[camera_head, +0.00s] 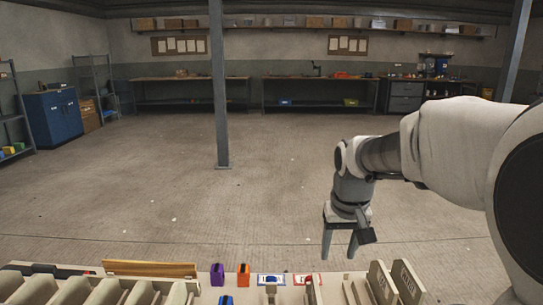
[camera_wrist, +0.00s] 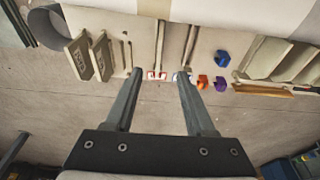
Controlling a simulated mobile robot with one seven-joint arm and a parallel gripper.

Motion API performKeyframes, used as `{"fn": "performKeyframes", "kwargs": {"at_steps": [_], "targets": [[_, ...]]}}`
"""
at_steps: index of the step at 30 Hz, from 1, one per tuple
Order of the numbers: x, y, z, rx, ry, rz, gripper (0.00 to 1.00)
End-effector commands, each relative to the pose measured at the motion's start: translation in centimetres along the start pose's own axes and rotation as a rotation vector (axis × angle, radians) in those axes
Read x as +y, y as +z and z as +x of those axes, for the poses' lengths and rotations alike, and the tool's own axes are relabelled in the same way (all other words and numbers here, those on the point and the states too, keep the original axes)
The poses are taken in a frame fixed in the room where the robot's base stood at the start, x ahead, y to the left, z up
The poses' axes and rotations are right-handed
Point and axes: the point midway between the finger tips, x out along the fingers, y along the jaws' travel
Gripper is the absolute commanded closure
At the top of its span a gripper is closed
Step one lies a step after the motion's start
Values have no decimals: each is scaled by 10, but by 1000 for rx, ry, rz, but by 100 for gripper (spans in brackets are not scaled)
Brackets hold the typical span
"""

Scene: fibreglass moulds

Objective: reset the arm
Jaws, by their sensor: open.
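My arm reaches in from the right in the head view. My gripper (camera_head: 341,255) hangs fingers down beyond the far edge of the table, in front of open floor. In the wrist view my gripper (camera_wrist: 160,75) has its two dark fingers spread wide apart. No object is held between the fingers. Small red-and-white and blue-and-white pieces lie on the table behind the fingertips in that view.
The table (camera_head: 205,293) bears pale moulds (camera_head: 75,291), a purple block (camera_head: 217,274), an orange block (camera_head: 243,274), a blue block (camera_head: 226,300) and upright panels (camera_head: 381,283). A grey post (camera_head: 220,90) stands beyond. The floor (camera_head: 150,190) is largely clear.

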Motion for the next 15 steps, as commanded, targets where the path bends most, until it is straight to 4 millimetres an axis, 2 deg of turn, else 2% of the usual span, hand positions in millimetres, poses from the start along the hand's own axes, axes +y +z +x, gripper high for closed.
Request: {"fn": "performKeyframes", "kwargs": {"at_steps": [1,6,15], "targets": [[0,13,-14,24,0,0,45],[0,55,-46,85,0,1,45],[0,132,-76,192,-2,2,45]]}}
